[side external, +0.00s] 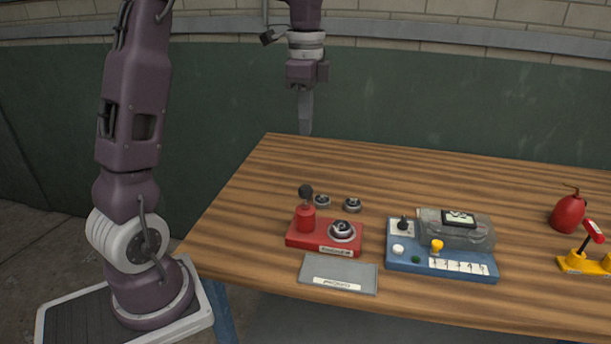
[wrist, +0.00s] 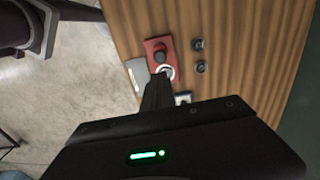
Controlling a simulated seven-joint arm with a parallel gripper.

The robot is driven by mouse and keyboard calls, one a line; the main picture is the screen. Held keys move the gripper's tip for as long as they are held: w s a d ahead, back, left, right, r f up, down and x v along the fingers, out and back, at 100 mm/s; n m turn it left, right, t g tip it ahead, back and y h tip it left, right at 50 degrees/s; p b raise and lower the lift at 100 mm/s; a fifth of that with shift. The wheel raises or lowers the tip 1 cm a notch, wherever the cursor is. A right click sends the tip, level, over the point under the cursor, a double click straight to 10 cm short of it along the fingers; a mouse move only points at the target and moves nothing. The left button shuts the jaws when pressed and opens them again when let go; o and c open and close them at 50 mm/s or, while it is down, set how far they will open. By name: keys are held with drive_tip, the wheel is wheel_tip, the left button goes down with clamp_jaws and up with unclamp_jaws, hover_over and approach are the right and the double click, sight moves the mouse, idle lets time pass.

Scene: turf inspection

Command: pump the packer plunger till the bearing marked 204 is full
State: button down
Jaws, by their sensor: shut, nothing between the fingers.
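The red bearing packer (side external: 304,240) stands near the table's front left, with a black-knobbed plunger (side external: 306,192) standing up on its left side. A bearing (side external: 342,230) sits on the packer's right side. Two more bearings, one behind the packer (side external: 322,200) and one to its right (side external: 352,204), lie on the table. No 204 marking is readable on any of them. My gripper (side external: 305,132) is shut and empty, high above the table's back left edge. In the wrist view the packer (wrist: 153,45) shows beyond the fingers, with its plunger (wrist: 160,57) beside the partly hidden bearing.
A grey mat (side external: 338,266) with a label lies in front of the packer. A blue box (side external: 440,264) with a display, knobs and buttons stands to its right. A red can (side external: 568,214) and a yellow stand with a red lever (side external: 585,262) are at far right. The table's back is clear.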

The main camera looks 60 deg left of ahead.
sight(305, 188)
wheel_tip(305, 188, down, 13)
drive_tip(key=shift+f, duration=0.1)
idle(0.4)
drive_tip(key=shift+s+f, duration=0.1)
drive_tip(key=shift+f, duration=1)
wheel_tip(305, 188, up, 14)
drive_tip(key=shift+r, duration=0.15)
idle(0.8)
